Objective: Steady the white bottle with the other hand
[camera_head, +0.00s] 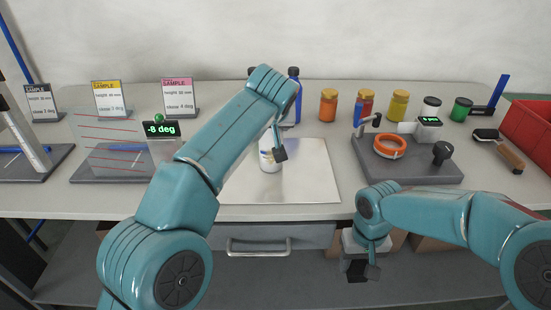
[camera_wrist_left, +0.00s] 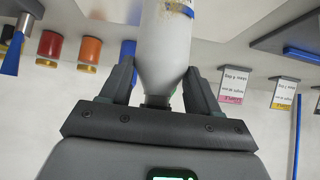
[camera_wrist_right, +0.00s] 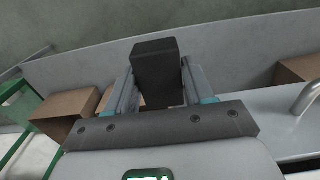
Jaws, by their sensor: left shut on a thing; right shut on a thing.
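The white bottle (camera_head: 268,164) stands on the pale square board (camera_head: 312,180) in the head view, partly hidden by my left arm. My left gripper (camera_head: 277,150) is at its top. In the left wrist view the white bottle (camera_wrist_left: 165,50) appears upside down, its narrow neck between the fingers of my left gripper (camera_wrist_left: 158,92), which is shut on it. A gold-brown patch shows on its body. My right gripper (camera_head: 362,266) is low in front of the table edge, away from the bottle. In the right wrist view it is shut on a dark block (camera_wrist_right: 157,72).
An orange ring (camera_head: 390,146) lies on a grey stand (camera_head: 415,170) right of the board. Several jars, including an orange one (camera_head: 328,106), stand behind. A clear lined panel (camera_head: 108,145) and a -8 deg display (camera_head: 160,129) are left. A drawer handle (camera_head: 258,248) projects below the tabletop.

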